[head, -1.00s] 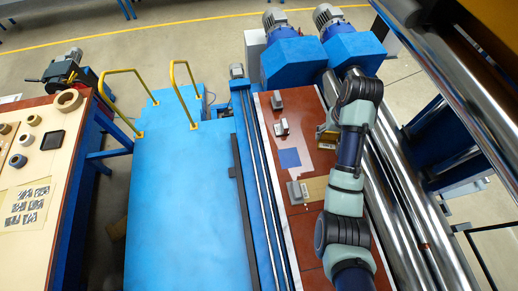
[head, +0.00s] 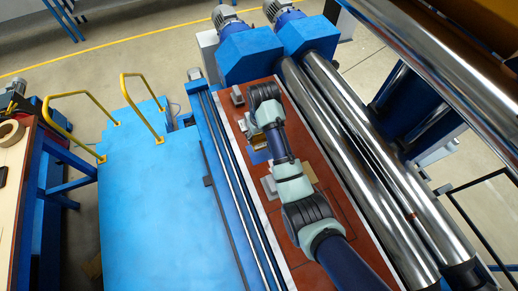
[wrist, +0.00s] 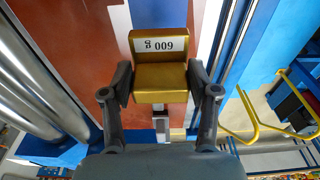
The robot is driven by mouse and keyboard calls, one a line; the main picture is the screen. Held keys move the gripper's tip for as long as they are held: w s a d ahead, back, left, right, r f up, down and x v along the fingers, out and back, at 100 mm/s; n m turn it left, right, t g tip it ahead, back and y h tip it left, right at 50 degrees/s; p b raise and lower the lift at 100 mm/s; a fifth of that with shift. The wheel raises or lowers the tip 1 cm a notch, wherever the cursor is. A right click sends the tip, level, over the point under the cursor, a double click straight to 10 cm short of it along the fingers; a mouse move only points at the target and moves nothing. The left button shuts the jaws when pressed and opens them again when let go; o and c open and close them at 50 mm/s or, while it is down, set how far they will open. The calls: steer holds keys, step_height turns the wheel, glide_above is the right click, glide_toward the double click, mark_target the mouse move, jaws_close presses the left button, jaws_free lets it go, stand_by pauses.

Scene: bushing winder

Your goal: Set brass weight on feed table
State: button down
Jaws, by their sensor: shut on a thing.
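The brass weight (wrist: 160,80), a gold block with a white "600 g" label, sits between the two fingers of my gripper (wrist: 160,92) in the wrist view. My gripper is shut on it. In the head view my arm reaches over the red-brown feed table (head: 272,215), and only a small gold patch (head: 261,141) shows beside my wrist. The red-brown surface also shows behind the weight in the wrist view (wrist: 85,50). I cannot tell how high the weight is above it.
Grey metal blocks stand on the table, one near its far end (head: 237,96) and one left of my arm (head: 268,187). Long shiny rollers (head: 350,130) run along the right side. A blue platform (head: 150,215) with yellow handrails (head: 140,97) lies to the left.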

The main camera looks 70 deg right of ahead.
mark_target(261, 144)
steer(key=shift+f, duration=3.55)
steer(key=shift+b, duration=0.3)
steer(key=shift+c, duration=1.4)
jaws_free()
steer(key=shift+f, duration=0.2)
steer(key=r, duration=0.4)
steer(key=r+p, duration=0.1)
steer(key=r, duration=0.3)
steer(key=s+a+r, duration=0.1)
steer(key=r, duration=0.3)
steer(key=shift+r, duration=0.15)
